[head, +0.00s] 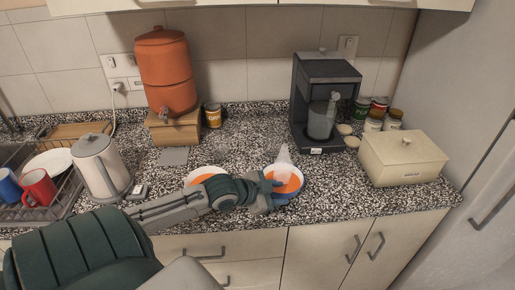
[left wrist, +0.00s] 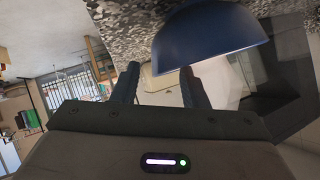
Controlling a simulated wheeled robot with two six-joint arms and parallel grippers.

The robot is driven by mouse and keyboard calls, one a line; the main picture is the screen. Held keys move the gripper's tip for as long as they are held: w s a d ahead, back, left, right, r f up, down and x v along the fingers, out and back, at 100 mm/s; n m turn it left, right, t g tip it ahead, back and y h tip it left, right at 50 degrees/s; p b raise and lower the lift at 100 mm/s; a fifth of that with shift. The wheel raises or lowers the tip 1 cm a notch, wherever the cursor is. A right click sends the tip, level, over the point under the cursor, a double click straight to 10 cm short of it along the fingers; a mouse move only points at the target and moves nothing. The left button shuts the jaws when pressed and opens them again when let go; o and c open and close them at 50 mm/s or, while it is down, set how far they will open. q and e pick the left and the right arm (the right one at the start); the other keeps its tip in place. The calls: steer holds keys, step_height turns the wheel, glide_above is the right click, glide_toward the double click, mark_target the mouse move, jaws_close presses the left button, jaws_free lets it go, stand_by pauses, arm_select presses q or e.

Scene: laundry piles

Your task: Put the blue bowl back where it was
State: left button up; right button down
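In the head view the left gripper (head: 268,190) is at the bowl's left side. My right gripper is not in view.
A white bowl (head: 205,173) with orange contents is partly hidden behind my left arm. A coffee machine (head: 325,90) stands behind the blue bowl, and a cream box (head: 403,160) is at right. A kettle (head: 100,165) and dish rack (head: 62,205) are at left.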

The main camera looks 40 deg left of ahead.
arm_select(q)
steer(key=p+v, duration=0.1)
steer(key=v, duration=0.2)
steer(key=shift+s+r, duration=0.1)
steer(key=shift+s, duration=0.05)
steer(key=p+v, duration=0.6)
steer(key=shift+p, duration=0.4)
